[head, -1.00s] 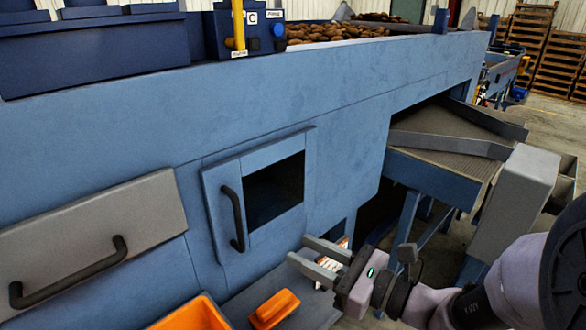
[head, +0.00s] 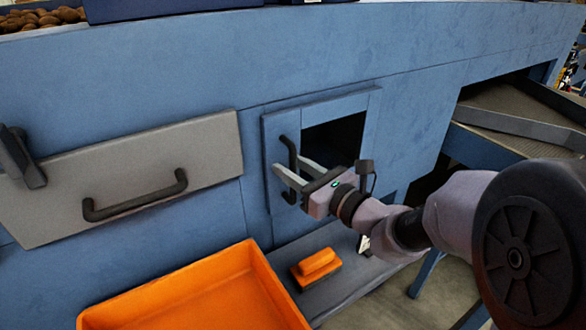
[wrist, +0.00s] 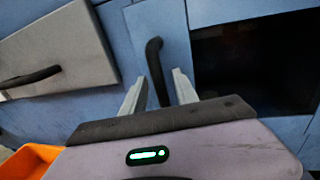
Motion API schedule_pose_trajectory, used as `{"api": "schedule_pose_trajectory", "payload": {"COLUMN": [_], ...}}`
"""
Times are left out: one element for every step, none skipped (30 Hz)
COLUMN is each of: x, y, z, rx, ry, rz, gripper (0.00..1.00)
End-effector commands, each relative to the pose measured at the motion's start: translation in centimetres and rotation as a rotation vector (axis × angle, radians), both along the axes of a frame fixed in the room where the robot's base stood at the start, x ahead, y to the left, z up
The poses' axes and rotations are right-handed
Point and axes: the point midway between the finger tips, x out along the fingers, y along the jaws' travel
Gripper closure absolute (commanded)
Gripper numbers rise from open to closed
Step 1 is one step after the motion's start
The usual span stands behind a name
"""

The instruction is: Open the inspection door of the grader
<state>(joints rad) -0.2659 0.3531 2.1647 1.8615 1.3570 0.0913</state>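In the wrist view the door handle (wrist: 156,68) stands upright between the two spread fingers (wrist: 158,90). Its lower end shows in the gap between them. I cannot tell whether either finger touches it.
A grey panel (head: 210,140) with a black handle (head: 135,197) is left of the door. Below are an orange tray (head: 262,275), an orange brush-like block (head: 316,268) and a grey ledge (head: 345,270). A conveyor (head: 520,115) sticks out at the right.

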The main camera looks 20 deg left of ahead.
Motion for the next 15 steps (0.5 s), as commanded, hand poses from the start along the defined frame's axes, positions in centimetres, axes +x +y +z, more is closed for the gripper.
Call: {"api": "schedule_pose_trajectory", "payload": {"x": [0.0,0.0,-0.01,-0.01,-0.01,-0.01,-0.02,-0.02,-0.02,-0.02,-0.02,-0.02,-0.02,-0.02,-0.02], "y": [-0.02,-0.02,-0.03,-0.03,-0.04,-0.04,-0.05,-0.05,-0.05,-0.05,-0.06,-0.06,-0.06,-0.06,-0.06], "z": [0.01,0.01,0.01,0.01,0.01,0.01,0.01,0.0,0.0,0.0,0.0,0.0,0.0,0.0,0.0], "rx": [0.0,0.0,0.0,0.0,0.0,0.0,0.0,0.0,0.0,0.0,0.0,0.0,0.0,0.0,0.0], "ry": [0.0,0.0,0.0,0.0,0.0,0.0,0.0,-0.001,-0.001,-0.001,-0.001,-0.001,-0.001,-0.001,-0.001], "rz": [0.0,0.0,0.0,0.0,0.0,0.0,0.0,0.0,0.0,0.0,0.0,0.0,0.0,0.0,0.0], "gripper": [0.64,0.64,0.64,0.68,0.74,0.82,0.88,0.94,1.0,1.0,1.0,1.0,1.0,1.0,1.0]}}
